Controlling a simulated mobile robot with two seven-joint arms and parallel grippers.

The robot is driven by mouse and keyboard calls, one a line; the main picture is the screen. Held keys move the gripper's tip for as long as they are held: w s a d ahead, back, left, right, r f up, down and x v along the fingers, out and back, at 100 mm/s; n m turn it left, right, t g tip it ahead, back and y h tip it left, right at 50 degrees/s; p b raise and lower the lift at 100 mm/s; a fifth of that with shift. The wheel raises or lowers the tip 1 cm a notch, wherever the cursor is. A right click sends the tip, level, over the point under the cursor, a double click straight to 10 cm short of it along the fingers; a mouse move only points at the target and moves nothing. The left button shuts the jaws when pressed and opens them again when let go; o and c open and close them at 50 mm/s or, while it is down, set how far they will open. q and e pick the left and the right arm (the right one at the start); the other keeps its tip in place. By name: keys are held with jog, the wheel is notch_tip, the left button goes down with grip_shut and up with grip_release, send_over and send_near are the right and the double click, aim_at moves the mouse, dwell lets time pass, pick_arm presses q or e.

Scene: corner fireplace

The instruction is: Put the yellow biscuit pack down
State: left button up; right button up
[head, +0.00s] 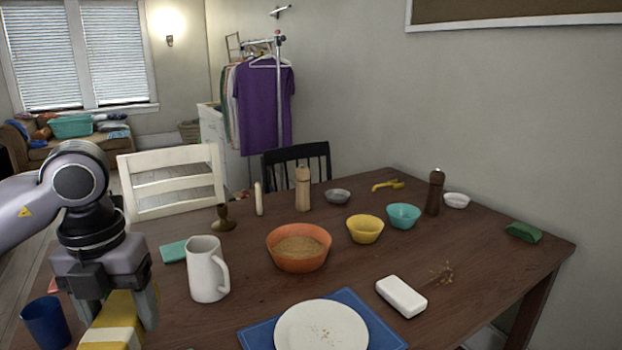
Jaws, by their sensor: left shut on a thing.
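My left gripper (118,298) reaches down at the left side of the wooden table (440,265). It is shut on the yellow biscuit pack (112,322), which has a pale band across it. The pack's lower end runs out of the bottom of the picture, so I cannot tell whether it touches the table. My right gripper is not in view.
A blue cup (46,324) stands just left of the pack, and a white jug (206,270) to its right. A white plate (322,328) lies on a blue placemat (372,322). An orange bowl (298,262) is behind. The table's right part has clear room.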

pick_arm(q)
jog(key=m, duration=0.2)
jog(key=m+p, duration=0.1)
jog(key=m, duration=0.2)
jog(key=shift+w+d+f, duration=0.1)
jog(key=shift+d+f, duration=0.05)
jog(key=shift+d, duration=0.25)
jog(key=m, duration=0.3)
jog(key=m+p, duration=0.1)
jog(key=m, duration=0.1)
jog(key=shift+d+f, duration=0.3)
jog(key=m, duration=0.4)
jog(key=shift+w+d+f+m+p, duration=0.1)
jog(key=shift+d+f+m+p, duration=0.2)
jog(key=shift+m+p, duration=0.1)
jog(key=m, duration=0.3)
jog(key=m+p, duration=0.1)
jog(key=shift+d+f+m, duration=0.3)
jog(key=shift+m, duration=0.1)
jog(key=f+m+p, duration=0.1)
jog(key=m, duration=0.5)
jog(key=d+m+p, duration=0.1)
jog(key=m, duration=0.5)
jog(key=f+m+p, duration=0.1)
jog(key=m, duration=0.5)
jog(key=shift+s+d+f, duration=0.3)
jog(key=shift+s+f, duration=0.05)
jog(key=shift+s, duration=0.05)
